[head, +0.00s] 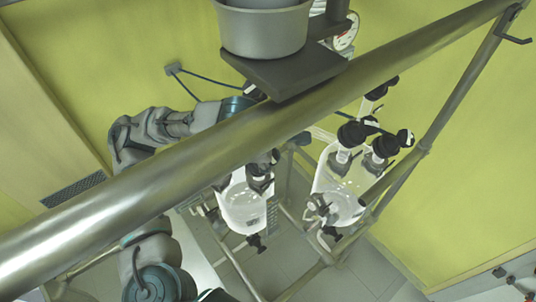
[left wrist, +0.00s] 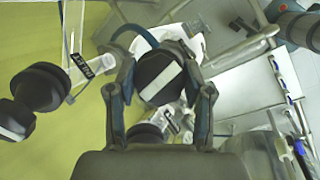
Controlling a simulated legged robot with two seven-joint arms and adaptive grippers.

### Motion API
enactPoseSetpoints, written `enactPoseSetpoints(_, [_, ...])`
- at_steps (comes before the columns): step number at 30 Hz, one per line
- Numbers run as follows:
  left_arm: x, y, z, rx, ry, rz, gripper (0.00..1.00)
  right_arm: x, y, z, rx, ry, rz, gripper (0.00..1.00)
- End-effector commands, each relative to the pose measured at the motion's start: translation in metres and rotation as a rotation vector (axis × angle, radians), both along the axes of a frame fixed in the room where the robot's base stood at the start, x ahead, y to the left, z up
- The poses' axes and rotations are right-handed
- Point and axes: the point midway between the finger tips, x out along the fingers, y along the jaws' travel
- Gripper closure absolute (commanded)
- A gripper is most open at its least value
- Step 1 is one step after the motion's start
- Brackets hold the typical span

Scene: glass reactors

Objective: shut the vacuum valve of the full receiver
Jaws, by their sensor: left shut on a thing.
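In the left wrist view my left gripper (left wrist: 158,72) is shut on a black valve knob (left wrist: 162,84) with a white stripe, one finger on each side. The stripe runs diagonally. In the head view my left arm reaches in behind the thick pipe, which hides most of the gripper. Two clear glass receivers hang below the pipe: a left one (head: 243,207) and a right one (head: 338,190), both with black valves on top. I cannot tell for certain which is full. My right gripper is not in view.
A thick metal pipe (head: 150,205) crosses the head view diagonally, in front of my arm. A grey pot (head: 262,32) stands on a dark plate (head: 285,70) above. Another black valve (left wrist: 38,88) with a labelled glass neck is left of my gripper. Frame bars surround the receivers.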

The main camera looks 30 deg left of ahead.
Motion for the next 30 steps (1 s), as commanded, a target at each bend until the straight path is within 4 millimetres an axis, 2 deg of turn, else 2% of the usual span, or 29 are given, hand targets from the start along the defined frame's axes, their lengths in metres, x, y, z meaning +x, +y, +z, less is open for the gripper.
enactPoseSetpoints(13, [-0.001,0.000,-0.003,0.005,0.013,-0.007,0.84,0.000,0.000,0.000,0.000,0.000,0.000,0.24])
enactPoseSetpoints(14, [-0.001,0.000,-0.003,0.005,0.013,-0.007,0.42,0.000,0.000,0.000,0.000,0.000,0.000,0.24])
enactPoseSetpoints(16, [-0.001,0.000,-0.003,0.005,0.012,-0.007,0.24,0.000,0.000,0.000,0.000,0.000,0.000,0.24])
enactPoseSetpoints(26, [-0.001,0.000,0.000,0.004,0.007,-0.007,0.24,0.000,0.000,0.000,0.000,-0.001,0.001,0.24])
enactPoseSetpoints(30, [-0.006,-0.001,0.013,0.001,0.004,-0.006,0.24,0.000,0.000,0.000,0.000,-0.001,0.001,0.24])
